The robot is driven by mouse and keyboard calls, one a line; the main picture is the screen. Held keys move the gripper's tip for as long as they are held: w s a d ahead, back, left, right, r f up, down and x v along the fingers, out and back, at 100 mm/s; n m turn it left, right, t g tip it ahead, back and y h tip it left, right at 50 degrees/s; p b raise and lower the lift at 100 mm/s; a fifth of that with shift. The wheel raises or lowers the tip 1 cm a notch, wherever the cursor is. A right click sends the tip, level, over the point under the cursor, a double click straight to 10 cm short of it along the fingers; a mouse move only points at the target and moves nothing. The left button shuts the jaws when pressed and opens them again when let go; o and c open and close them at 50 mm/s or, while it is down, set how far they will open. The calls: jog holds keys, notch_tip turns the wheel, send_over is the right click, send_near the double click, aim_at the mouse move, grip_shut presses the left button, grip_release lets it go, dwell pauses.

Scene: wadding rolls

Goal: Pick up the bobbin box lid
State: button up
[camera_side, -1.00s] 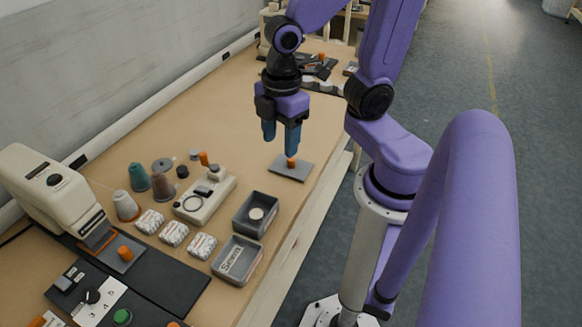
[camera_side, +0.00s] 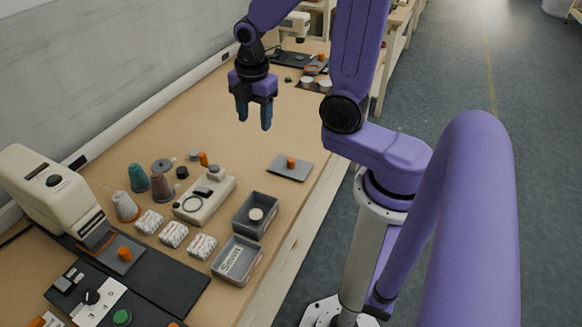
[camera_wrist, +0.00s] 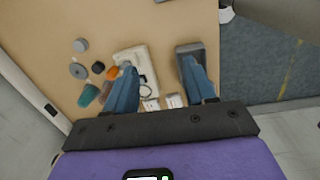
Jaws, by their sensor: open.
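The bobbin box lid (camera_side: 279,168) is a flat grey plate with an orange knob (camera_side: 291,162). It lies flat on the tabletop near the right edge, beyond the grey boxes. My gripper (camera_side: 254,123) is open and empty, raised above the table to the upper left of the lid in the side view. It touches nothing. In the wrist view my fingers (camera_wrist: 158,64) stand apart over the table. I cannot make out the lid clearly there.
A grey box (camera_side: 242,228) with a white disc and another (camera_side: 222,273) labelled "Sewn" stand near the table edge. A cream device (camera_side: 212,203), thread cones (camera_side: 161,187), white packs (camera_side: 173,235) and a sewing machine (camera_side: 48,185) are left. Table around the lid is clear.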

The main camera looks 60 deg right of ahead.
jog(key=d, duration=0.2)
jog(key=n, duration=0.3)
send_over(291, 159)
jog(key=a, duration=0.1)
jog(key=shift+g+h, duration=0.3)
jog(key=shift+h, duration=0.1)
notch_tip(291, 159, down, 11)
jog(key=shift+r, duration=0.1)
jog(key=shift+f, duration=1.2)
jog(key=shift+d+f, duration=0.1)
jog(key=shift+f, duration=0.4)
jog(key=shift+f, duration=0.2)
jog(key=shift+s+d+f, duration=0.1)
jog(key=shift+f, duration=1.3)
jog(key=shift+d+f, duration=0.15)
jog(key=shift+f, duration=0.85)
